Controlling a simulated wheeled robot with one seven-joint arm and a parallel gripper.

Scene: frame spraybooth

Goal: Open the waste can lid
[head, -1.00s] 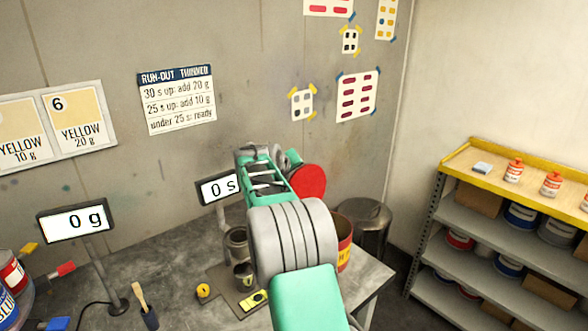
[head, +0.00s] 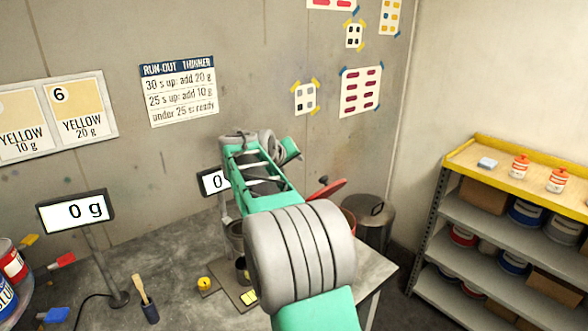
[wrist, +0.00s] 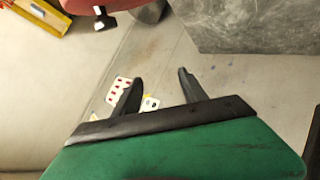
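The waste can appears to be the red can (head: 348,216) at the right end of the bench, mostly hidden behind my arm in the head view. Its red lid (head: 326,191) is tilted above the can, with a dark knob on top. The lid also shows in the wrist view (wrist: 88,5), cut off at the top edge, with its knob pointing toward the picture's middle. My gripper (wrist: 160,76) is open, its two dark fingers apart with nothing between them. It is clear of the lid. In the head view its fingers are hidden behind my arm.
A grey metal bin (head: 376,208) stands right of the bench (head: 180,275). A yellow-topped shelf (head: 470,165) with bottles and cans is on the right. Scale displays (head: 75,211) and small cups stand on the bench. The wall with cards is close behind my gripper.

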